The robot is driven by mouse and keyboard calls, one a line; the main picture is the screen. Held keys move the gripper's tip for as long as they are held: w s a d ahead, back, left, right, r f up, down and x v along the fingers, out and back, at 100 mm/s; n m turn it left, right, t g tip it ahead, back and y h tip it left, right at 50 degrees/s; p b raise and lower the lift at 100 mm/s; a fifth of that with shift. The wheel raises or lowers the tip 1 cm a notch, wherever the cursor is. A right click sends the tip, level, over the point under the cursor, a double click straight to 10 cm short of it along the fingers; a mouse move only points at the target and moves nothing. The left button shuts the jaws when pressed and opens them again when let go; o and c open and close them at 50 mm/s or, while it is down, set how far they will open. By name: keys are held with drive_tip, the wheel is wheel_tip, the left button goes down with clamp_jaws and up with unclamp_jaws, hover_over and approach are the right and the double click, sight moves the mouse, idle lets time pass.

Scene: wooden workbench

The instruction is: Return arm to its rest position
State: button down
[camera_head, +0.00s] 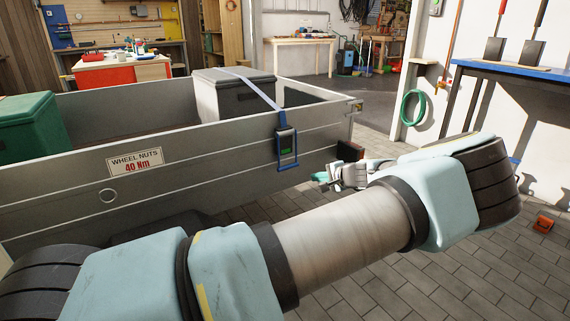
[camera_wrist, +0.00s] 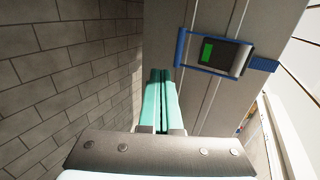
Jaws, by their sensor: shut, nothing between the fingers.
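My arm stretches across the front of the head view, from lower left to the right. My gripper (camera_head: 322,177) shows beyond the forearm, close to the side wall of the grey trailer (camera_head: 222,144). In the wrist view my gripper (camera_wrist: 162,74) has its two green fingers together, with nothing between them. A ratchet buckle with a blue frame (camera_head: 287,147) hangs on the trailer's side, up and left of the gripper. It also shows in the wrist view (camera_wrist: 213,54), to the right of the fingers and apart from them.
A blue strap (camera_head: 258,92) runs over a grey box (camera_head: 232,97) in the trailer. A green box (camera_head: 30,124) stands at its left. A blue-topped bench (camera_head: 520,70) stands at right. An orange object (camera_head: 543,224) lies on the paved floor (camera_head: 480,265), which is otherwise mostly clear there.

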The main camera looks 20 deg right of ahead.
drive_tip(key=w+a+n+g+y, duration=0.1)
drive_tip(key=w+a+n+g, duration=0.15)
drive_tip(key=a, duration=0.75)
drive_tip(key=w+a+n+g+y, duration=0.1)
drive_tip(key=a+n+g, duration=0.2)
drive_tip(key=a, duration=0.6)
drive_tip(key=s+a+r+n+g+h, duration=0.1)
drive_tip(key=s+a+r+n+g, duration=0.2)
drive_tip(key=a, duration=0.5)
drive_tip(key=s+a+n+g+h, duration=0.1)
drive_tip(key=s+a+n+g, duration=0.15)
drive_tip(key=s+a, duration=0.45)
drive_tip(key=s+a+r+n+h, duration=0.3)
drive_tip(key=s+a+r+n, duration=0.1)
drive_tip(key=s+a+r, duration=0.6)
wheel_tip(320, 180, up, 25)
drive_tip(key=s+a+p, duration=0.1)
drive_tip(key=p, duration=2.5)
drive_tip(key=shift+s+t, duration=0.2)
drive_tip(key=shift+t, duration=0.1)
